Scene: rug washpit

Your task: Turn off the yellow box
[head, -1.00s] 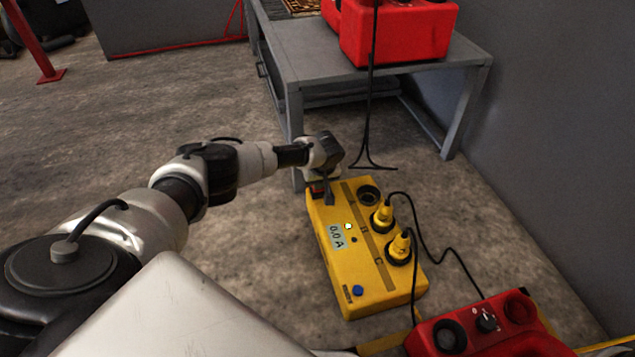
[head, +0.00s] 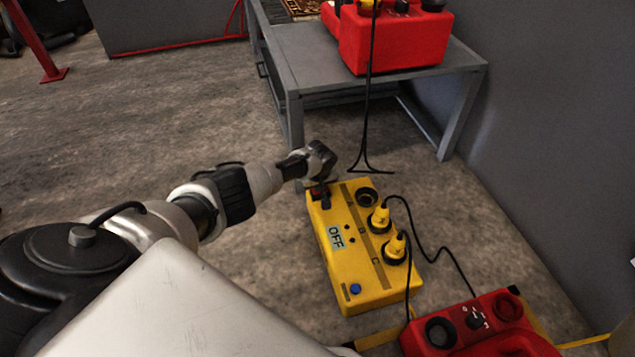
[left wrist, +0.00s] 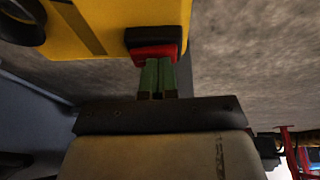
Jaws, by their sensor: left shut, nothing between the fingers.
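The yellow box (head: 350,273) stands on the floor right of centre in the head view. Its small display (head: 336,238) reads OFF. A red rocker switch (head: 318,192) in a black frame sits at its far left corner. A blue button (head: 355,289) is at its near end. My left gripper (head: 325,200) is over that corner. In the left wrist view its green fingertips (left wrist: 156,78) are together, empty, at the red switch (left wrist: 154,54); they appear to touch it. My right gripper is not in view.
Two yellow plugs (head: 380,217) with black cables stand in the box's sockets. A red box (head: 475,325) is at the near right. A grey table (head: 300,72) with another red box (head: 395,42) stands behind. Open floor lies to the left.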

